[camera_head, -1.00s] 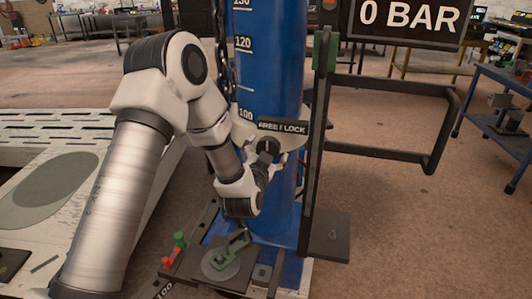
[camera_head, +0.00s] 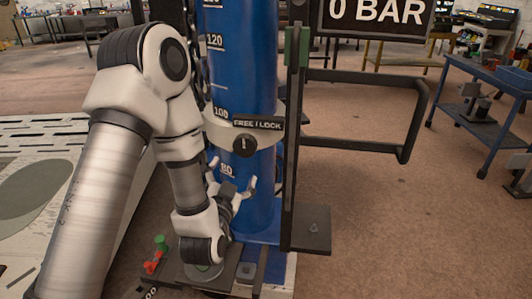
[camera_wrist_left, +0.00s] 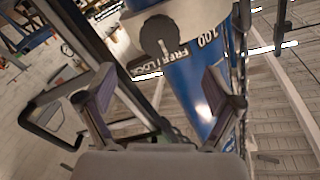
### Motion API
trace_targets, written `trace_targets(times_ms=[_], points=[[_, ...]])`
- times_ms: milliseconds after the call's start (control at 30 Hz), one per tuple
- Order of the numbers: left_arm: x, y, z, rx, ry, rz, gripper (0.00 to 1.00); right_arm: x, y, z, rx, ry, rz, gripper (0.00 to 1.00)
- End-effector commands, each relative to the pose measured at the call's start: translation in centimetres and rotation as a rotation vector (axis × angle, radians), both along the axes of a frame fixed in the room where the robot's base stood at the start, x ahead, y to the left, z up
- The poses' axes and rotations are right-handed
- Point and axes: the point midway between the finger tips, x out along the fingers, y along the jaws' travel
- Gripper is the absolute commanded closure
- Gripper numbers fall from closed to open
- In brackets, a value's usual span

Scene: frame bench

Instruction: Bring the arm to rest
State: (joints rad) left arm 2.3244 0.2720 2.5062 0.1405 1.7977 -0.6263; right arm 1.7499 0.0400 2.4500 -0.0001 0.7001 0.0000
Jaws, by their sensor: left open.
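My left arm comes in from the left in the head view. Its gripper (camera_head: 232,188) is open and empty, in front of the lower part of the blue cylinder (camera_head: 240,70), below the white collar. In the left wrist view the open fingers (camera_wrist_left: 165,100) spread apart with the cylinder (camera_wrist_left: 195,90) beyond them. The black knob (camera_head: 245,146) on the collar sits under the "FREE / LOCK" label (camera_head: 258,123); it also shows in the left wrist view (camera_wrist_left: 157,35). My right gripper is in neither view.
A dark upright post (camera_head: 293,150) with a side rail frame (camera_head: 405,115) stands right of the cylinder. A "0 BAR" sign (camera_head: 376,12) hangs above. Small red and green levers (camera_head: 156,254) are at the base. A blue cart (camera_head: 487,85) stands far right. Open floor lies between.

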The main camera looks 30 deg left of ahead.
Motion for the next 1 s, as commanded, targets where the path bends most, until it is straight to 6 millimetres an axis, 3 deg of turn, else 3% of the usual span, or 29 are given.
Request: trace_targets(times_ms=[167,267,367,433,567,600,700,833,900,1000], points=[[0.0,0.0,-0.2,0.000,0.004,0.000,0.09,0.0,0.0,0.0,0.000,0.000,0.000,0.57],[-0.4,-0.2,-2.4,0.005,0.054,-0.006,0.09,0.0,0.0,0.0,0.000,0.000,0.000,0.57],[-1.7,-1.5,-7.9,0.032,0.183,-0.044,0.09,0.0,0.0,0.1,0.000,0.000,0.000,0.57],[-3.2,-3.0,-13.3,0.020,0.330,-0.094,0.09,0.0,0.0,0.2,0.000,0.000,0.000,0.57],[-8.5,-5.9,-23.5,-0.120,0.666,-0.161,0.09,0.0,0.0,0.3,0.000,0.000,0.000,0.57],[-10.7,-6.8,-26.3,-0.178,0.776,-0.167,0.09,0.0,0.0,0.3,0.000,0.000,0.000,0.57],[-17.1,-8.7,-31.8,-0.343,1.058,-0.136,0.09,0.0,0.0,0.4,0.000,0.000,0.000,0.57],[-23.4,-10.1,-34.2,-0.546,1.335,-0.001,0.09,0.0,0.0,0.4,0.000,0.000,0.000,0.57],[-25.4,-10.3,-34.5,-0.610,1.412,0.069,0.09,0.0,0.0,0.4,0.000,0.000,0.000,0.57],[-26.4,-10.3,-34.5,-0.653,1.444,0.126,0.09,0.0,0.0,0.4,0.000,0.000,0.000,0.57]])
